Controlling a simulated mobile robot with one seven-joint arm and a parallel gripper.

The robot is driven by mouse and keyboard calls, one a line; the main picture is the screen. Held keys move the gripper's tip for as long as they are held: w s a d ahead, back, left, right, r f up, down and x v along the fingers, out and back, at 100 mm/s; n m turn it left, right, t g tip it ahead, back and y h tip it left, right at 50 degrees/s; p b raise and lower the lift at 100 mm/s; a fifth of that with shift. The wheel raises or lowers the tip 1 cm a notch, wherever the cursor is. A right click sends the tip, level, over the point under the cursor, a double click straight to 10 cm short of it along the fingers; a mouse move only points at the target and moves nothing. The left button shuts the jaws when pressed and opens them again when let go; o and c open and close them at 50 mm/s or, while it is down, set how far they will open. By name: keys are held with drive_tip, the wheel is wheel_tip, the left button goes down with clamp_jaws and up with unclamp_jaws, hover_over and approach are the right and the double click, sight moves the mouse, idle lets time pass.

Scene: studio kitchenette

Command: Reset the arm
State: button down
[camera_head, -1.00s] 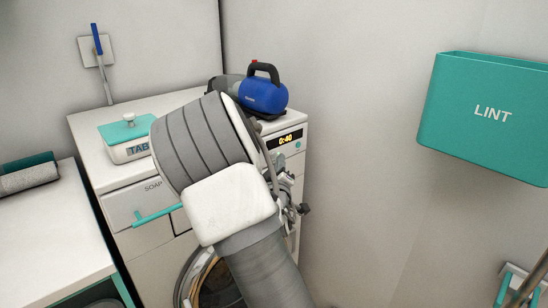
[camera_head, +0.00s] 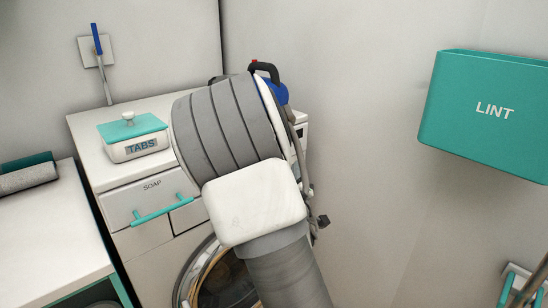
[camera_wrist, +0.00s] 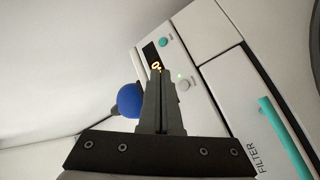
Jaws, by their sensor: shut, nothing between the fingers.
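My gripper (camera_wrist: 160,80) shows in the wrist view with its two dark fingers together and nothing between them. In the head view my own arm covers the gripper and much of the washing machine (camera_head: 152,232). The blue bottle-like object with a black handle (camera_head: 264,70) on the machine is mostly hidden behind my arm. Its blue part also shows in the wrist view (camera_wrist: 129,99), left of the fingers.
A teal-lidded TABS box (camera_head: 133,148) sits on the machine top, left of my arm. The SOAP drawer with a teal handle (camera_head: 163,211) is below it. A teal LINT bin (camera_head: 480,145) is on the right wall. A counter (camera_head: 48,235) with rolled towels (camera_head: 28,176) stands left.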

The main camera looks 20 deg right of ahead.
drive_tip(key=s+a+r+m+g+y, duration=0.2)
drive_tip(key=s+a+m+g+y, duration=0.45)
drive_tip(key=s+a, duration=0.5)
drive_tip(key=s+a+r+n+g+y, duration=0.1)
drive_tip(key=s+a+g, duration=0.15)
drive_tip(key=s, duration=0.65)
drive_tip(key=s+a+r+n+g+y, duration=0.1)
drive_tip(key=s+a+r+g, duration=0.15)
drive_tip(key=s, duration=0.75)
wheel_tip(320, 180, up, 14)
drive_tip(key=p, duration=1.6)
drive_tip(key=shift+w, duration=0.25)
drive_tip(key=shift+a, duration=0.15)
